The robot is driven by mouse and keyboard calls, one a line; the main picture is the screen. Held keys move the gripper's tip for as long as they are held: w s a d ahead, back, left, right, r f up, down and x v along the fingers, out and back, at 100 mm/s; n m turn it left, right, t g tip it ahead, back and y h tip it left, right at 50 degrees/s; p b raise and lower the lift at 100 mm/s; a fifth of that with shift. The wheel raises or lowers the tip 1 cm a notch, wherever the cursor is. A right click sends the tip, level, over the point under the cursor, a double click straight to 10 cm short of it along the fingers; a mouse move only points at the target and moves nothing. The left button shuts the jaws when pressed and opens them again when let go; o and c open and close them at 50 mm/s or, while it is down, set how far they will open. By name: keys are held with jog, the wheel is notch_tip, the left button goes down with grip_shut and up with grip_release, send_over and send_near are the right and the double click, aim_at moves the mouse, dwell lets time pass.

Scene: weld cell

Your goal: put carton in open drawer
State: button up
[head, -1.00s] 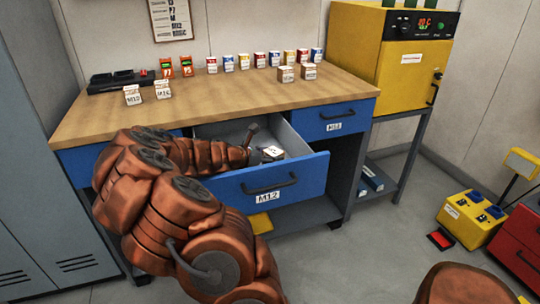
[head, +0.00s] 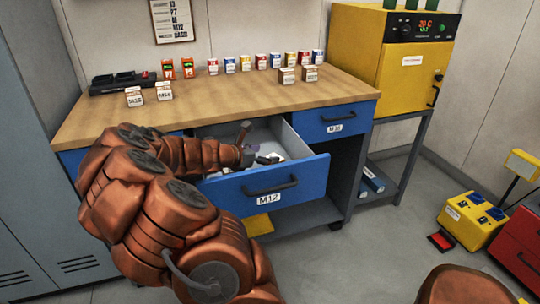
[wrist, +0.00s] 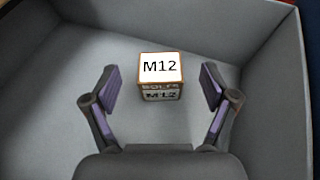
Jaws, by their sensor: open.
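The open blue drawer (head: 312,178), labelled M12, is pulled out from under the workbench. Its grey inside fills the wrist view (wrist: 268,45). A small carton (wrist: 161,70) with a white top marked M12 and brown edges sits upright in the drawer, toward the far wall in the wrist view. My gripper (wrist: 159,88) is open, with one finger on each side of the carton and a visible gap to both. In the head view my gripper (head: 258,144) reaches into the drawer, and the carton is mostly hidden there.
A closed blue drawer (head: 335,115) is at right. A yellow oven (head: 405,70) stands beside the bench.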

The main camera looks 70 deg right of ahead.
jog(key=v, duration=0.9)
jog(key=shift+r+p, duration=0.15)
jog(key=shift+p, duration=0.2)
